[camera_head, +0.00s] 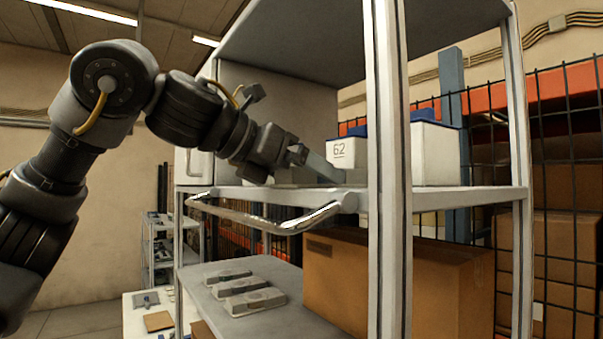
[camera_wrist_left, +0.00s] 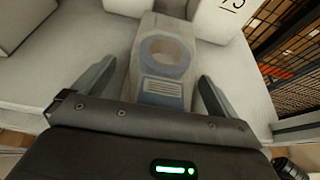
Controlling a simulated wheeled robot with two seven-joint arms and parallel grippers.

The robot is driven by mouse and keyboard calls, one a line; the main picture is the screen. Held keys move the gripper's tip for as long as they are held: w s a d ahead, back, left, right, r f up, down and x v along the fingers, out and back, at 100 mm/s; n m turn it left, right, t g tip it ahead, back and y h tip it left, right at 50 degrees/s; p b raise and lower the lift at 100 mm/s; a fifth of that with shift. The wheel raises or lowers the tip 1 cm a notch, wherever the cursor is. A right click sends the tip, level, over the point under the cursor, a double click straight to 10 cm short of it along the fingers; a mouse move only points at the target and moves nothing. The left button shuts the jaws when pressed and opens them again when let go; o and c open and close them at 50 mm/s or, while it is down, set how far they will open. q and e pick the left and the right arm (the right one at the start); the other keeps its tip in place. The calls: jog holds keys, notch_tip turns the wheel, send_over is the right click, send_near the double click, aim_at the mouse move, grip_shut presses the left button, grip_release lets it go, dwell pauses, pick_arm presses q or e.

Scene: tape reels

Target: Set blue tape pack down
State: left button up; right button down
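The blue tape pack (camera_wrist_left: 166,62) is a pale grey block with a blue ring and a blue striped label. In the left wrist view it lies flat on the white upper shelf (camera_wrist_left: 60,72). My left gripper (camera_wrist_left: 158,85) is open, with one finger on each side of the pack's near end. Gaps show between the fingers and the pack, and I see no clear grip. In the head view my left gripper (camera_head: 318,165) reaches low over the upper shelf (camera_head: 440,198), and the pack is hard to make out there. My right gripper is in neither view.
White bins with blue lids, one marked 62 (camera_head: 345,154), stand behind the gripper on the upper shelf. A rack post (camera_head: 388,170) and a chrome handle (camera_head: 265,221) are in front. Below are several grey packs (camera_head: 250,301) and a cardboard box (camera_head: 400,285).

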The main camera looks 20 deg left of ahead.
pick_arm(q)
jog(key=shift+a, duration=0.1)
jog(key=shift+r, duration=0.2)
jog(key=shift+s+a, duration=0.15)
jog(key=shift+s, duration=0.1)
jog(key=b+v, duration=0.1)
jog(key=v, duration=1)
jog(key=shift+r+b, duration=0.15)
jog(key=shift+b, duration=0.15)
jog(key=shift+s+a, duration=0.15)
